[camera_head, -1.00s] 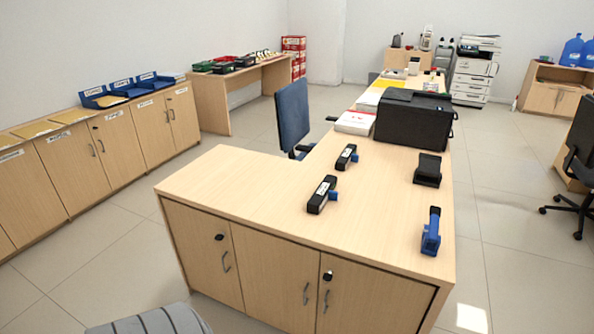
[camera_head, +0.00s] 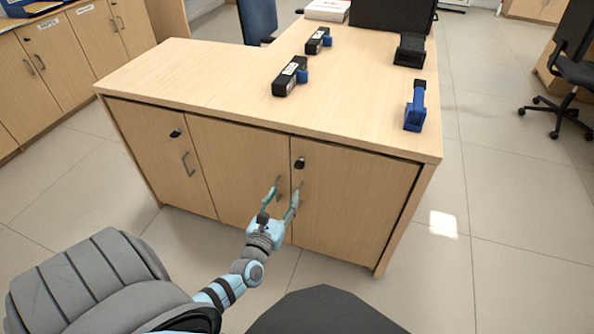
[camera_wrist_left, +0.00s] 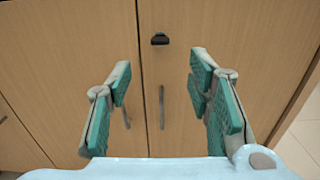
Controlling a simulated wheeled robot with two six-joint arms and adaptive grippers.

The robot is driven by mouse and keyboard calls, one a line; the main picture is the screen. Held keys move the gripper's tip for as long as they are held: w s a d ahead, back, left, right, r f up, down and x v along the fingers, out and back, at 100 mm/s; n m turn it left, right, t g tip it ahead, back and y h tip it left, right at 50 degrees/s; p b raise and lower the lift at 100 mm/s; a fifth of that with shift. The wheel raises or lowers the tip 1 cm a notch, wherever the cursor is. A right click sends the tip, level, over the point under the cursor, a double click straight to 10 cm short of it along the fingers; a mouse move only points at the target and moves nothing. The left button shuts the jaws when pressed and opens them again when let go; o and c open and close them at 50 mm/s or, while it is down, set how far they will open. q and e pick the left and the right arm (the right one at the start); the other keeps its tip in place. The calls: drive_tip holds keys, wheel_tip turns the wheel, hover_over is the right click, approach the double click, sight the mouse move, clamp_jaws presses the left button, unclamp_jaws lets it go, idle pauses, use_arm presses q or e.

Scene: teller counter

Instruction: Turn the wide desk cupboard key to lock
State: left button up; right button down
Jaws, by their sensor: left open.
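The wide desk cupboard (camera_head: 350,200) is the double-door part at the right of the desk front. Its small black key (camera_head: 299,163) sits in the right door near the upper inner corner; it also shows in the left wrist view (camera_wrist_left: 160,39), top centre. Whether it stands upright or turned is too small to tell. My left gripper (camera_head: 287,190) is open and empty, in front of the two door handles and below the key. In the wrist view its fingers (camera_wrist_left: 160,75) stand apart on either side of the handles, below the key. My right gripper is not in view.
A second black key (camera_head: 176,132) is in the left single door. Metal handles (camera_wrist_left: 161,107) are on the double doors. The desk top (camera_head: 200,75) overhangs slightly and carries black and blue items, including a blue tool (camera_head: 415,106). Floor right of the desk is clear.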

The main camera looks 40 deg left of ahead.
use_arm(q)
drive_tip(key=b, duration=0.1)
approach(298, 168)
drive_tip(key=w, duration=0.2)
drive_tip(key=x, duration=0.2)
drive_tip(key=b+x, duration=0.1)
drive_tip(key=x, duration=0.1)
drive_tip(key=b+x, duration=0.1)
drive_tip(key=x, duration=0.2)
drive_tip(key=shift+s+a, duration=0.1)
drive_tip(key=shift+a, duration=0.25)
drive_tip(key=shift+w, duration=0.2)
drive_tip(key=shift+r, duration=0.1)
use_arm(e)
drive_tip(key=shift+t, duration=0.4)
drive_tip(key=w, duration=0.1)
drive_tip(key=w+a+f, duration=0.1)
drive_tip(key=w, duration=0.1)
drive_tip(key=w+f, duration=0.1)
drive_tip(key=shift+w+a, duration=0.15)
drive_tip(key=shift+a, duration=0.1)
use_arm(q)
drive_tip(key=shift+c, duration=0.6)
clamp_jaws()
